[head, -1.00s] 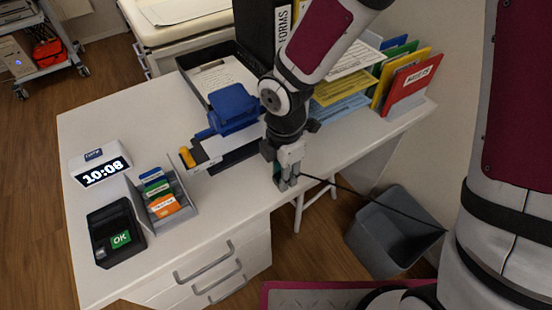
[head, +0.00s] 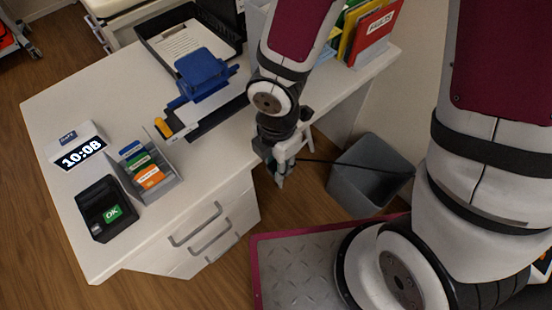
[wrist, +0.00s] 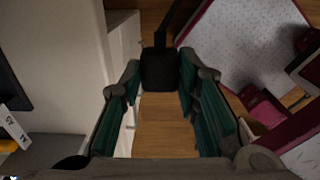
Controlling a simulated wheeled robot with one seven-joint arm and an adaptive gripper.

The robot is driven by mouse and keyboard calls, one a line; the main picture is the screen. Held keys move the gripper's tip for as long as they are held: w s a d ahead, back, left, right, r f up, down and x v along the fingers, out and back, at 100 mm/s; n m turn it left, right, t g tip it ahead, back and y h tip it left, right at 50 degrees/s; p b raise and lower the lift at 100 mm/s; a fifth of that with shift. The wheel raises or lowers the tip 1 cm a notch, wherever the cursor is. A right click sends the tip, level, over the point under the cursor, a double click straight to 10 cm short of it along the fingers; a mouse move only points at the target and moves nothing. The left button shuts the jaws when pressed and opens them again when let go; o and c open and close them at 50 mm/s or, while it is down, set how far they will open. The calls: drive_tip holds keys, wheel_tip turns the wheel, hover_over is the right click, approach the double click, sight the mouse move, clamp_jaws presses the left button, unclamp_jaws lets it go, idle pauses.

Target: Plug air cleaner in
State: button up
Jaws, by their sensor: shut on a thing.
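My gripper (head: 280,178) is below and past the front edge of the desk, to the right of the drawers. In the wrist view its green-padded fingers (wrist: 160,92) are shut on a black plug (wrist: 160,70). A black cable (wrist: 177,22) runs from the plug; in the head view the cable (head: 350,164) stretches right across the grey bin towards my body. The plug's front face is hidden. I cannot make out an air cleaner or a wall socket in these views.
The white desk (head: 60,115) carries a clock (head: 78,150), a card reader (head: 105,208), a card holder (head: 150,170), a blue punch (head: 205,75) and a paper tray (head: 190,42). A grey bin (head: 365,170) stands on the floor. Wooden floor shows right of the drawers.

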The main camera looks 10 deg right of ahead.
drive_tip(key=shift+w+d+m, duration=0.15)
drive_tip(key=shift+w+m, duration=0.25)
drive_tip(key=w+d+r+m, duration=0.2)
drive_tip(key=w+d+m, duration=1.2)
drive_tip(key=m, duration=1)
drive_tip(key=shift+w+d, duration=0.25)
drive_tip(key=shift+w, duration=1)
